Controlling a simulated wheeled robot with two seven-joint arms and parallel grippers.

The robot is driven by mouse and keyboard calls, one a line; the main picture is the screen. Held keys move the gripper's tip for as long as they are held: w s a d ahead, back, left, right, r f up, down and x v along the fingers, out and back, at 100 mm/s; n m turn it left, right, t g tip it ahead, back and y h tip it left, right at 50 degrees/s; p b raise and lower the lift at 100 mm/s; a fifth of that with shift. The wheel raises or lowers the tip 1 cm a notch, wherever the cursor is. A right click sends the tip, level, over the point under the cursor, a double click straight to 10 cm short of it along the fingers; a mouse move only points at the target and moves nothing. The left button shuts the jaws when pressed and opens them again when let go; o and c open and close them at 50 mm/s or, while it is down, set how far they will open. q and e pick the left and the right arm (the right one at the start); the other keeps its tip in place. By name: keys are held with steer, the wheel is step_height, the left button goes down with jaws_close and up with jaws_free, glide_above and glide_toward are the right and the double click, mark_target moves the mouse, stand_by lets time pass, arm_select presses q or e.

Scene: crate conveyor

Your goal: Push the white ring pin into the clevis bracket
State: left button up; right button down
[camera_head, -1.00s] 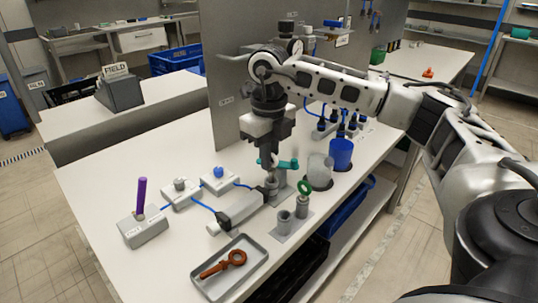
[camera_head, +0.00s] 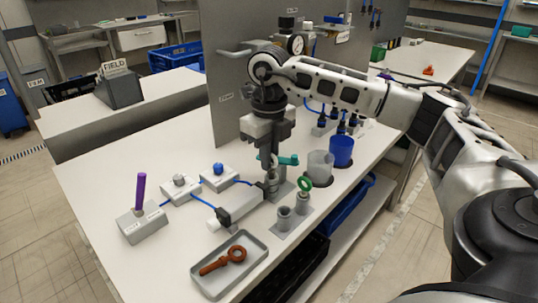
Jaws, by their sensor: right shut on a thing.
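My right gripper (camera_head: 268,160) points down over the far end of the grey cylinder (camera_head: 240,207). It is shut on a small pale piece, which I take to be the white ring pin; the fingers hide most of it. The grey clevis bracket (camera_head: 279,188) is right below the fingertips, at that end of the cylinder. I cannot tell whether the pin touches it or is inside its holes. A teal handle-like part (camera_head: 289,160) shows just right of the fingers. My left gripper is out of view.
A green ring pin (camera_head: 305,184) stands in a grey holder, beside an empty socket (camera_head: 284,217). A rust-brown ring pin lies in a grey tray (camera_head: 257,243). A purple rod (camera_head: 141,190) stands left.

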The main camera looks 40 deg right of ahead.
steer(key=shift+f, duration=0.6)
stand_by(0.4)
steer(key=c, duration=0.9)
jaws_free()
steer(key=shift+r, duration=0.1)
steer(key=shift+d+r, duration=0.1)
steer(key=shift+d, duration=0.05)
steer(key=shift+w+r, duration=0.1)
steer(key=shift+r, duration=0.35)
steer(key=shift+r+p, duration=0.75)
steer(key=shift+p, duration=0.1)
steer(key=shift+r+p, duration=1.4)
steer(key=shift+r, duration=0.3)
